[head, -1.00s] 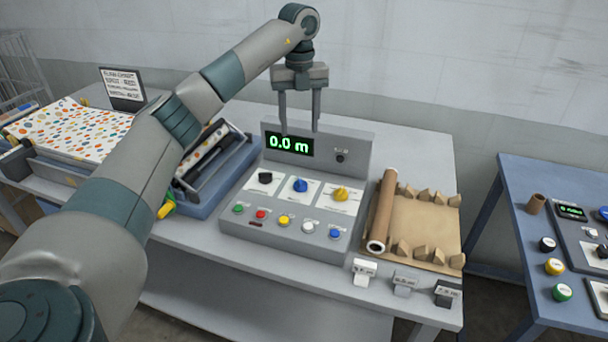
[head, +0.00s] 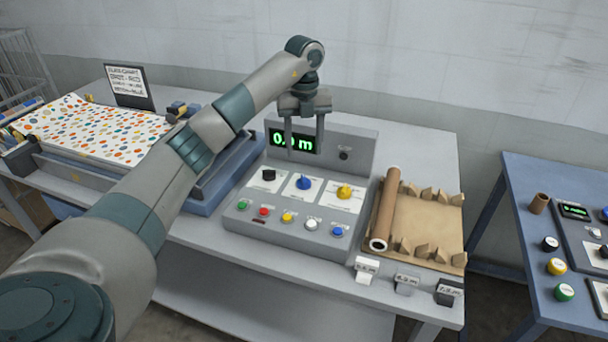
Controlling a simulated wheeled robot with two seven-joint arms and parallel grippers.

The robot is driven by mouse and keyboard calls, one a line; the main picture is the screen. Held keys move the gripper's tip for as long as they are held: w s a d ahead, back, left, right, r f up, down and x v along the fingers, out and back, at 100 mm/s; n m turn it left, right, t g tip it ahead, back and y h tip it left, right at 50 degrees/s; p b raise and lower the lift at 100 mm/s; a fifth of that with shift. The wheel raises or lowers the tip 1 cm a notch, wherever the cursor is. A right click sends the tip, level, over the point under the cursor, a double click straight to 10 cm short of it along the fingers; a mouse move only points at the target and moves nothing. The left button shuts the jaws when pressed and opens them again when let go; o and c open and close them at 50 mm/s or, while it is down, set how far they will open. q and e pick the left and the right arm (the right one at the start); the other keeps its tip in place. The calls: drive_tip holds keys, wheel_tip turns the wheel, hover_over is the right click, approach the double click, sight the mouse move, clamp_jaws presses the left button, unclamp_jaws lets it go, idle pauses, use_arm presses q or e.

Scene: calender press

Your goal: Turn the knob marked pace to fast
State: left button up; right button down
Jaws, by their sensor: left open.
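The grey control panel (head: 262,219) stands on the grey table, with a green display (head: 303,143) reading about 0.0 m, partly covered by a finger. Three knobs sit on white cards: black (head: 268,175), blue (head: 303,183) and yellow (head: 344,191). The card lettering is too small to read, so I cannot tell which is marked pace. My left gripper (head: 305,157) is open and empty, fingers pointing down, in front of the display and above and behind the blue knob. It appears apart from every knob. My right gripper is not in view.
Several coloured buttons (head: 287,217) line the panel's front. Small labelled blocks (head: 407,281) stand at the table's front edge. A blue table (head: 520,190) with another panel is at the far right.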

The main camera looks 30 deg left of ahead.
sight(304, 178)
use_arm(q)
wheel_tip(304, 178, down, 10)
drive_tip(key=p, duration=0.3)
drive_tip(key=shift+f, duration=0.25)
drive_tip(key=shift+c, duration=0.6)
drive_tip(key=c, duration=0.9)
